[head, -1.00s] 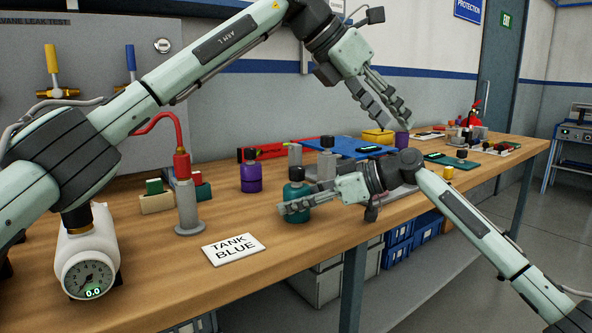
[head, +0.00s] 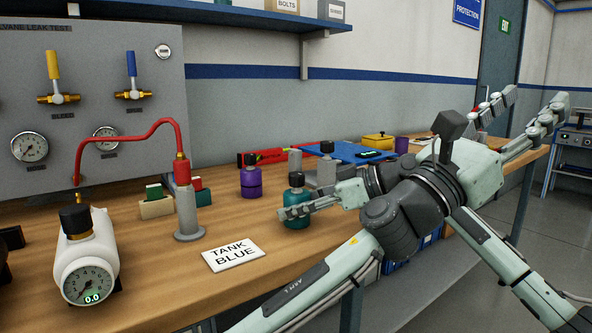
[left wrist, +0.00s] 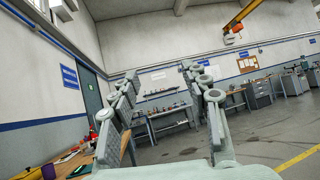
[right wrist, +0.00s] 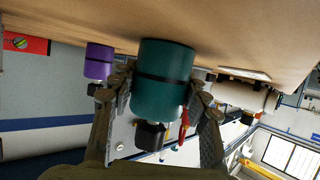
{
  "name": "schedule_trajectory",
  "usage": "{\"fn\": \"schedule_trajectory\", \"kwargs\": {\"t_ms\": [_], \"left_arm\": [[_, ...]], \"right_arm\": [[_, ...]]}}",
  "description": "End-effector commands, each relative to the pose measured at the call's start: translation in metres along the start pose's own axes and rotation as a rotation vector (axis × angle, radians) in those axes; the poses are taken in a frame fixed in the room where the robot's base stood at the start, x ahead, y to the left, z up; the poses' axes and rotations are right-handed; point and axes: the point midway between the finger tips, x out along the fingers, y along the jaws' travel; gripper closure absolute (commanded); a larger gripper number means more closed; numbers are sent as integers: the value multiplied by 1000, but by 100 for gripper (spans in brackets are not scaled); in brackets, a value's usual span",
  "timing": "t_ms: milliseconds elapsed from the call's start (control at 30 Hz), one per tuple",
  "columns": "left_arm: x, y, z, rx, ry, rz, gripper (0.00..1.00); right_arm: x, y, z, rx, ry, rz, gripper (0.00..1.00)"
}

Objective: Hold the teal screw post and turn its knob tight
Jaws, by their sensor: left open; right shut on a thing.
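The teal screw post (head: 297,221) stands upright on the bench, with a black knob (head: 296,180) on top. My right gripper (head: 289,210) is shut on the teal body below the knob. In the right wrist view the teal post (right wrist: 163,78) sits between the two fingers, with its knob (right wrist: 150,136) clear of them. My left gripper (head: 526,112) is open and empty, in the air at the far right, well away from the post. In the left wrist view its fingers (left wrist: 160,78) are spread with only the room behind them.
A purple post (head: 251,184) stands behind and left of the teal one. A grey cylinder with a red hose (head: 186,215) and a TANK BLUE card (head: 233,254) are to the left. A white gauge tank (head: 88,250) is further left. My arms cover the bench's right side.

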Motion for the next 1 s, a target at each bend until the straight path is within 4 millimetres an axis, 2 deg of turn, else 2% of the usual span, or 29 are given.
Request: {"fn": "schedule_trajectory", "kwargs": {"t_ms": [33, 100, 200, 267, 400, 500, 600, 700, 833, 1000], "left_arm": [[-10, 24, 3, 30, 1, 108, 53], [-28, 60, 6, 82, 18, 268, 53], [-64, 106, 8, 148, 71, 490, 53], [-90, 131, 7, 185, 119, 619, 53], [-159, 174, 2, 250, 266, 888, 53], [-206, 191, -4, 279, 380, 1033, 53], [-243, 199, -8, 294, 477, 1134, 53], [-267, 202, -11, 302, 546, 1195, 53], [-280, 206, -13, 306, 586, 1230, 53], [-277, 226, -19, 306, 593, 1235, 53]], "right_arm": [[0, 0, 0, 0, 0, 1, 100], [0, 0, 0, 0, 0, 0, 100], [0, 0, 0, 0, 0, 0, 100], [0, 0, 0, 0, 0, 0, 100], [0, 0, 0, 0, 0, 0, 100], [0, 0, 0, 0, 0, 0, 100], [0, 0, 0, 0, 0, 0, 100], [0, 0, 0, 0, 0, 0, 100], [0, 0, 0, 0, 0, 0, 100], [0, 0, 0, 0, 0, 0, 100]]}}
